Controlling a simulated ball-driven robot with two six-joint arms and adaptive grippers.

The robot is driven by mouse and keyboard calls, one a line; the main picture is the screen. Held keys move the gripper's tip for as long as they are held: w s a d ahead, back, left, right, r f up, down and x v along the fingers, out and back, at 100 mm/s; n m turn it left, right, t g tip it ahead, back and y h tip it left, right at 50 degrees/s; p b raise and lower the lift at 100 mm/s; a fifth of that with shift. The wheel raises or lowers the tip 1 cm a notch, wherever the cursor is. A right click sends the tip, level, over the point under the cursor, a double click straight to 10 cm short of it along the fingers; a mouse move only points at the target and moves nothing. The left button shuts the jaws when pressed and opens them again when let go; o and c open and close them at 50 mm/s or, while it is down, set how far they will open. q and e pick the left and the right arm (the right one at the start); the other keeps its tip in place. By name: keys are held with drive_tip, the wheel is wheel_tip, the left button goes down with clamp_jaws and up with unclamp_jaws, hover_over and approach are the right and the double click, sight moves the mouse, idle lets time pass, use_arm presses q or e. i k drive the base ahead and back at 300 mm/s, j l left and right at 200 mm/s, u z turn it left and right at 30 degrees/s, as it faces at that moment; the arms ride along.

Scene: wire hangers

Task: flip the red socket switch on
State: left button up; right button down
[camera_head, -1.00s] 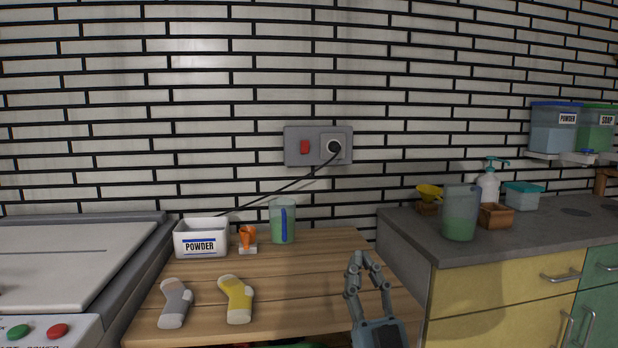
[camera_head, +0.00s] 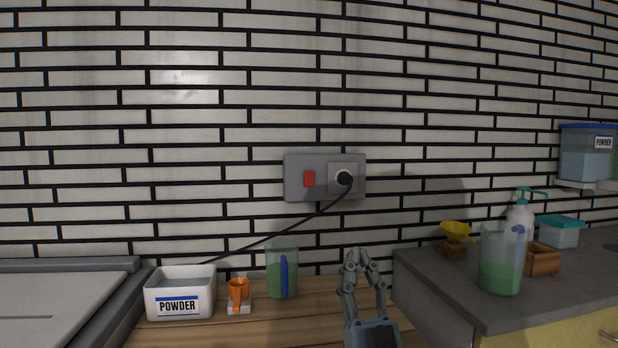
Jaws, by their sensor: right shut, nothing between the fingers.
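The red socket switch (camera_head: 309,179) is a small red rocker on the left part of a grey wall plate (camera_head: 295,192). A black plug (camera_head: 344,178) with a black cable sits in the round socket on the plate's right part. I cannot tell which way the rocker is tilted. My right gripper (camera_head: 362,255) is shut and empty, pointing up, below and slightly right of the plate and apart from it. My left gripper is not in view.
On the wooden counter (camera_head: 240,327) stand a white POWDER box (camera_head: 180,293), an orange scoop (camera_head: 238,292) and a green cup (camera_head: 282,272). The cable (camera_head: 270,236) crosses the wall.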

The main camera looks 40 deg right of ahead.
sight(308, 175)
drive_tip(key=i+l, duration=0.65)
drive_tip(key=i, duration=0.15)
